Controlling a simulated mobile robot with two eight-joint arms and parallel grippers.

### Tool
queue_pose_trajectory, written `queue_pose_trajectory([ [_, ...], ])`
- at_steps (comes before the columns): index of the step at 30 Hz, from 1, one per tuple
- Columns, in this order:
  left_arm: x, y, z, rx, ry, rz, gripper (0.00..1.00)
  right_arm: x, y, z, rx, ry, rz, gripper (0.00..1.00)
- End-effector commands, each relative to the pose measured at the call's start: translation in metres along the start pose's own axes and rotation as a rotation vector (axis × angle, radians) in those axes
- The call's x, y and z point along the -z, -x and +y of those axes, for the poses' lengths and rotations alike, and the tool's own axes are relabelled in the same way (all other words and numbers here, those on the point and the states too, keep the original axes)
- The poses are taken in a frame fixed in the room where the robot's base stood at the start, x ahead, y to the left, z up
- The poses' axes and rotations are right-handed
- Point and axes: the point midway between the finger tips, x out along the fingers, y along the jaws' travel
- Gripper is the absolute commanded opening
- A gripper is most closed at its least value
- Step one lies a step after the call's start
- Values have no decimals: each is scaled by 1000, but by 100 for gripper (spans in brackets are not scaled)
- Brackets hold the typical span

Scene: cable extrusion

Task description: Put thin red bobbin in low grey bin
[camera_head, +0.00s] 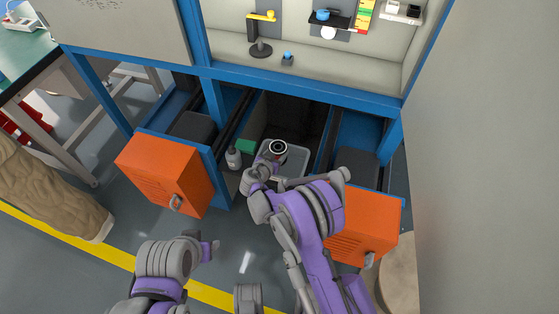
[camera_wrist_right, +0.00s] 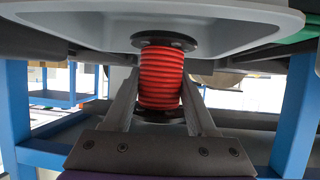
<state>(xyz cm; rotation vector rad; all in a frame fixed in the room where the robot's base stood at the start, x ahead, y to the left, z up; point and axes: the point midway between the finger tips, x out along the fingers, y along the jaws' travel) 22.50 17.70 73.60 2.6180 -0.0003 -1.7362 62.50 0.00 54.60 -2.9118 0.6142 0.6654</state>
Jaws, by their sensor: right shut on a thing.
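The red bobbin (camera_wrist_right: 161,80) has black flanges and stands between the two fingers of my right gripper (camera_wrist_right: 160,100) in the right wrist view. In the head view only its dark round end with a pale ring (camera_head: 278,147) shows clearly. My right gripper (camera_head: 270,163) is shut on it, at the low grey bin (camera_head: 298,158) between the open cabinet doors. The bin's grey wall (camera_wrist_right: 60,12) fills the top of the right wrist view, behind the bobbin. I cannot tell whether the bobbin touches the bin. My left gripper (camera_head: 214,247) is low and away from the bin; its fingers are unclear.
Orange drawer units (camera_head: 165,172) stand left and right (camera_head: 365,222) of the bay. A grey bottle (camera_head: 233,159) and a green box (camera_head: 245,146) sit left of the bin. A blue-framed bench (camera_head: 300,90) runs above. Open floor (camera_head: 85,270) lies in front.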

Motion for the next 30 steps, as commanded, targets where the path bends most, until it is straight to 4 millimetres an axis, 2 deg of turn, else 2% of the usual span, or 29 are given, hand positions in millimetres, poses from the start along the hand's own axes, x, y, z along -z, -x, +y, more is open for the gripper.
queue_pose_trajectory([
  [7,-2,-6,0,0,0,-2,50,-20,-10,0,0,0,0,2],
  [12,-4,-12,0,0,0,-4,50,-42,-21,0,0,0,0,2],
  [24,-5,-16,0,0,0,-6,50,-48,-24,0,0,1,0,2],
  [25,-5,-15,0,0,0,-5,50,-48,-23,0,0,0,0,61],
  [29,-4,-14,0,0,0,-5,50,-47,-23,0,1,0,0,84],
  [30,-4,-14,0,0,0,-5,50,-47,-23,0,0,0,0,87],
])
